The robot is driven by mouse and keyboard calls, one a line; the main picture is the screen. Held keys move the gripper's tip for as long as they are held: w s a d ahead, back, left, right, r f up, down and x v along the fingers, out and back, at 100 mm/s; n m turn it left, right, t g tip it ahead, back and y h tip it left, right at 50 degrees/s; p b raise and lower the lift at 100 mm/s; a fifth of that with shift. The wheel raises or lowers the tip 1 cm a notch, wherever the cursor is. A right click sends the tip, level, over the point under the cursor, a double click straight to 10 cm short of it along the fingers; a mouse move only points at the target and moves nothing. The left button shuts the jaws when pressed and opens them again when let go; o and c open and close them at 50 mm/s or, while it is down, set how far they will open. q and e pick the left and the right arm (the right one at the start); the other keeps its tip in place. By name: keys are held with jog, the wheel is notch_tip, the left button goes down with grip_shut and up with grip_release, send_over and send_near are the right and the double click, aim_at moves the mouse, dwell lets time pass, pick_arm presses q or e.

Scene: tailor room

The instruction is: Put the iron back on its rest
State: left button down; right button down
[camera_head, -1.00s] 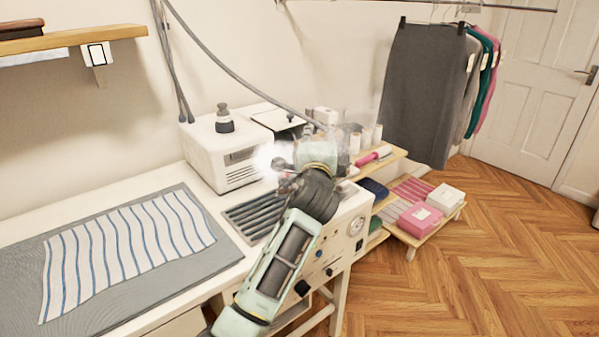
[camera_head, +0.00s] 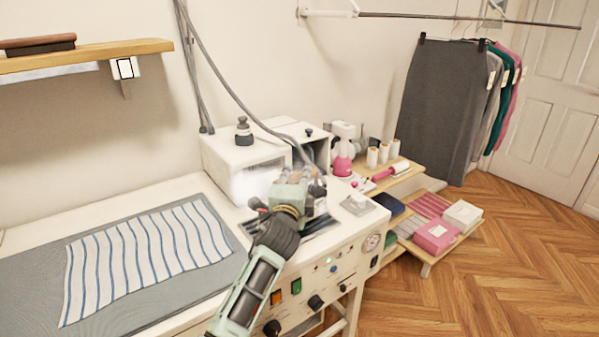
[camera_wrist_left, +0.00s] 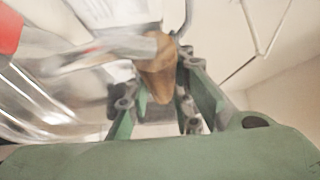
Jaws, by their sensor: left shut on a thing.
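My left gripper (camera_head: 302,180) is shut on the iron, over the steam station. In the left wrist view its fingers (camera_wrist_left: 165,95) close around the iron's brown handle (camera_wrist_left: 160,75). Blurred silvery metal beside the handle looks like the iron's body, but its outline is unclear. In the head view the gripper and a white haze mostly hide the iron. The iron rest (camera_head: 320,226), a dark ridged pad on top of the station, is partly covered by my arm. I cannot tell whether the iron touches it. My right gripper is out of view.
A white boiler box (camera_head: 228,158) stands behind the rest, with a hose hanging above. Striped cloth (camera_head: 145,250) lies on the grey ironing mat (camera_head: 40,290) at left. Thread spools (camera_head: 383,153) and a pink box (camera_head: 436,236) are on shelves at right.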

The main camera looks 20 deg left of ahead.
pick_arm(q)
jog(key=shift+w+f, duration=0.1)
jog(key=shift+f, duration=0.4)
jog(key=c, duration=2)
grip_release()
jog(key=shift+f, duration=0.55)
jog(key=o, duration=0.5)
jog(key=shift+s+r, duration=0.2)
jog(key=shift+s, duration=0.05)
jog(key=shift+c, duration=0.2)
